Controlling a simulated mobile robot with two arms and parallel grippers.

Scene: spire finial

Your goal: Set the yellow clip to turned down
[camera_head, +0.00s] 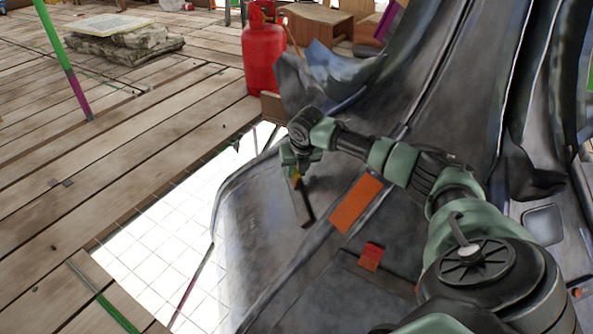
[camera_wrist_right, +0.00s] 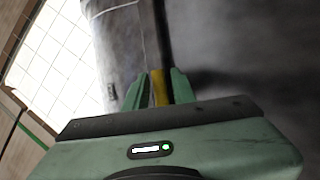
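The yellow clip (camera_head: 296,177) is a small yellow piece at the upper end of a thin dark bar (camera_head: 304,204) on the dark sheet-metal surface. It also shows in the right wrist view (camera_wrist_right: 160,88), between the two green fingers, with the dark bar running away beyond it. My right gripper (camera_head: 296,170) reaches in from the right with its fingers on either side of the clip, and the clip fills the gap. In the head view, the gripper hides part of the clip. My left gripper is not in view.
The dark sheet metal (camera_head: 265,240) carries an orange patch (camera_head: 357,203) and a small red and orange piece (camera_head: 370,257). A bright tiled opening (camera_head: 165,250) lies left of it, beside a plank floor (camera_head: 130,150). A red gas cylinder (camera_head: 264,58) stands behind.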

